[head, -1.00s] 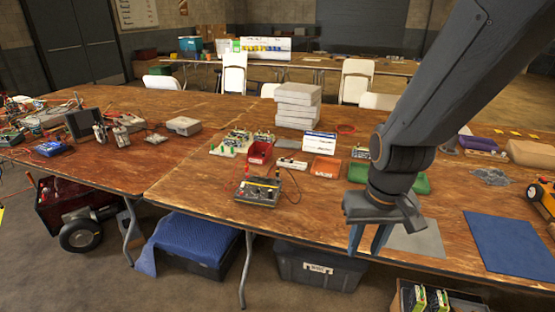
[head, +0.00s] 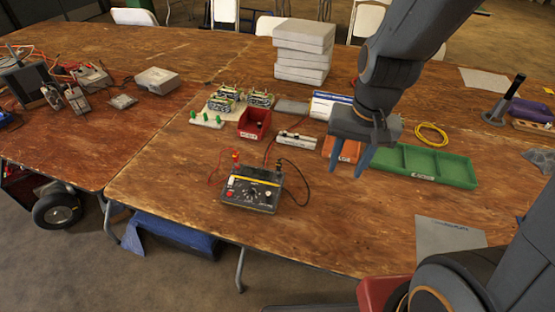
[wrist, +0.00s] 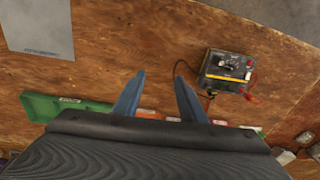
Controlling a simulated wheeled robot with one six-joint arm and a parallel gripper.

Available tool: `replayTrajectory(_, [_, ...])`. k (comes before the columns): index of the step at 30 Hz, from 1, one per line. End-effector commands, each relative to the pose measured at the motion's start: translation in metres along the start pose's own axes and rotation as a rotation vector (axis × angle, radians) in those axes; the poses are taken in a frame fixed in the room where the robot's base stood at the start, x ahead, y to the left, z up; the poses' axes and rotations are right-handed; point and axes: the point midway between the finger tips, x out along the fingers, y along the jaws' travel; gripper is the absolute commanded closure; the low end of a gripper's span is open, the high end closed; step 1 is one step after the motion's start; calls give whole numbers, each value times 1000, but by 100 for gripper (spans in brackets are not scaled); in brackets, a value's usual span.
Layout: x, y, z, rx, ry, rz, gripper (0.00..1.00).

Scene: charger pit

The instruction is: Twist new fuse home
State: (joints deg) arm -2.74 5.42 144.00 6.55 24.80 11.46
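A black tester box (head: 251,188) with a yellow stripe, a dial and red and black leads stands near the table's front edge. It also shows at upper right in the wrist view (wrist: 227,70). A red bin (head: 255,122) and a white strip (head: 296,139) with small parts sit behind it. An orange tray (head: 327,147) is partly hidden by my gripper. My gripper (head: 352,170) is open, pointing down above the table to the right of the box. Its fingers (wrist: 160,72) are apart with nothing between them. I cannot make out a fuse.
A green compartment tray (head: 425,165) lies right of my gripper, with a yellow cable coil (head: 432,134) behind it. Boards on a pale base (head: 218,105) and a stack of grey boxes (head: 303,50) stand further back. A grey sheet (head: 447,236) lies front right. Wood right of the tester is clear.

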Motion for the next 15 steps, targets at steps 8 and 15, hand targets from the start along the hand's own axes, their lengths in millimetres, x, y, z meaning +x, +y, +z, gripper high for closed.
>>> replayTrajectory(8, [53,-95,-7,750,-148,-67,62])
replayTrajectory(15, [83,-148,-5,1186,-242,-57,62])
